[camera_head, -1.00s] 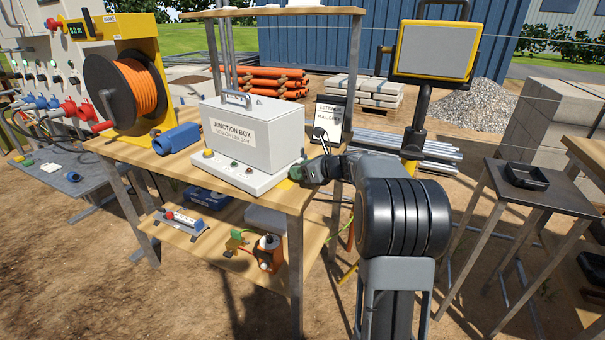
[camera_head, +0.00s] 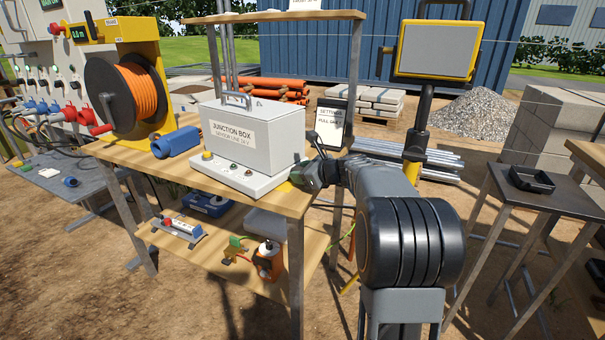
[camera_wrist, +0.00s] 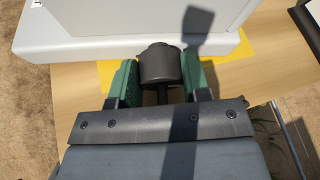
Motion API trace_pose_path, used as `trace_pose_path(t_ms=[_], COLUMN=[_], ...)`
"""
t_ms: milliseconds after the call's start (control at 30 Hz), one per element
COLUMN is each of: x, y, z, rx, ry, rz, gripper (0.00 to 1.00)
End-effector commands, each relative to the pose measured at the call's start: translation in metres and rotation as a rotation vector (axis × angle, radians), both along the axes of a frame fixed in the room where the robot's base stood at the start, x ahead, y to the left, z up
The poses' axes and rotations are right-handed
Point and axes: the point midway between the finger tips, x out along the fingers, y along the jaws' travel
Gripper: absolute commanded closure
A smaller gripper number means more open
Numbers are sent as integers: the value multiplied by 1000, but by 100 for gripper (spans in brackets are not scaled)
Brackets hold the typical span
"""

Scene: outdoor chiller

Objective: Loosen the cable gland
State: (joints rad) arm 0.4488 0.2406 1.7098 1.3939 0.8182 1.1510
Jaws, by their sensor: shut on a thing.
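The junction box (camera_head: 262,150) is a light grey box with a label and a top handle, standing on a white base (camera_head: 236,176) on the wooden bench. The cable gland (camera_wrist: 160,66) is a dark round fitting at the edge of the box's base in the wrist view, with a narrower dark stem toward my palm. My gripper (camera_wrist: 160,73) has its green-padded fingers shut on the gland, one on each side. In the head view my gripper (camera_head: 306,175) is at the right end of the base; the gland is hidden there.
A yellow patch (camera_wrist: 232,69) lies on the bench top under the fingers. A cable reel (camera_head: 125,92) and a blue connector (camera_head: 177,141) stand left of the box. A settings sheet (camera_head: 330,123) stands behind my gripper. The bench's lower shelf (camera_head: 215,259) holds several devices.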

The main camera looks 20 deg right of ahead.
Motion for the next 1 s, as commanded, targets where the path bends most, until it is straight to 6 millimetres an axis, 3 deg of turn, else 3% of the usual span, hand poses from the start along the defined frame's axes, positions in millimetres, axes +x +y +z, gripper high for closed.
trace_pose_path(t_ms=[67, 100, 200, 567, 1000], x=[0, 0, 0, -9, -80], y=[0, 0, 0, -5, -39], z=[0, 0, 0, 5, 38], rx=[0, 0, 0, 0, -1], ry=[1, 1, 0, 0, -1], rz=[0, 0, 0, -1, -4], gripper=[81, 54, 46, 46, 46])
